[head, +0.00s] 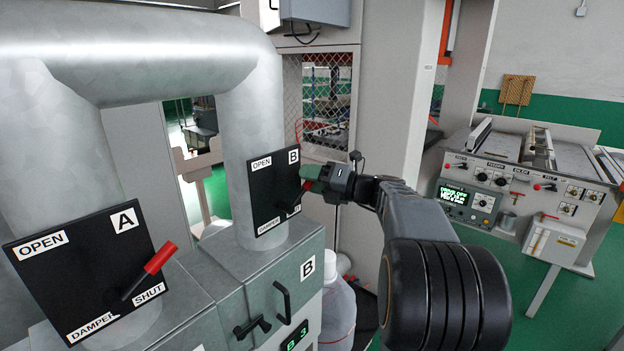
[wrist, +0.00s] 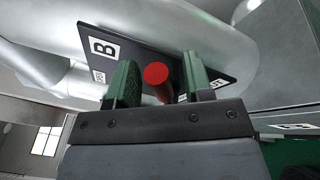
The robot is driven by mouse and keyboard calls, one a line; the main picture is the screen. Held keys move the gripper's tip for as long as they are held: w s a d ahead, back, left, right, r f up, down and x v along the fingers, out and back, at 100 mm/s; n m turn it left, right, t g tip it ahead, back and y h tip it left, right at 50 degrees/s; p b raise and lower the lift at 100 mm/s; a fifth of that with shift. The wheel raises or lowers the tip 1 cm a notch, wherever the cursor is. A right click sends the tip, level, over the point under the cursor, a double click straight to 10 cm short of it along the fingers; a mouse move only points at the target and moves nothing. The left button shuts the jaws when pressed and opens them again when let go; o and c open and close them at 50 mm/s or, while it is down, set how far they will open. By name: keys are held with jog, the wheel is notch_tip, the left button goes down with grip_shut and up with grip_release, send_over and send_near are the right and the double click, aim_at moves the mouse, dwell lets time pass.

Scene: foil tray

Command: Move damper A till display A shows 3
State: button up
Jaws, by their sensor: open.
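Damper A's black plate (head: 85,275) is at the left on a grey duct, marked OPEN at top left and SHUT at lower right. Its red lever (head: 160,258) points up and right, with its base near SHUT. Display A is not in view. Damper B's plate (head: 275,190) is on the middle duct. My gripper (head: 308,180) is in front of plate B. In the wrist view its green fingers (wrist: 158,84) are apart, with damper B's red-ended lever (wrist: 155,74) between them. In the head view the gripper largely hides that lever.
A display (head: 294,337) with green characters appears to read B 3, below the cabinet marked B (head: 307,265). Cabinet handles (head: 283,297) stick out below plate B. A control console (head: 520,190) stands at right. A pale bottle (head: 338,310) stands beside the cabinet.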

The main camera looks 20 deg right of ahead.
jog(key=b+v, duration=0.2)
jog(key=v, duration=1.1)
jog(key=shift+s+d+b, duration=0.3)
jog(key=s+a+f+n+g+h, duration=0.2)
jog(key=f+n+g+h, duration=0.1)
jog(key=f+n, duration=0.55)
jog(key=s+a+f+n+g+h, duration=0.1)
jog(key=a+f+n+g+h, duration=0.25)
jog(key=f+n, duration=0.5)
jog(key=s+a+f+n+g+h, duration=0.1)
jog(key=s+a+f+n+h, duration=0.1)
jog(key=a+n, duration=0.5)
jog(key=s+a+f+n+g+h, duration=0.1)
jog(key=s+a+n+h, duration=0.3)
jog(key=n, duration=1)
jog(key=s+a+f, duration=0.1)
jog(key=s+a, duration=0.2)
jog(key=shift+s+a+n, duration=0.25)
jog(key=shift+n, duration=0.05)
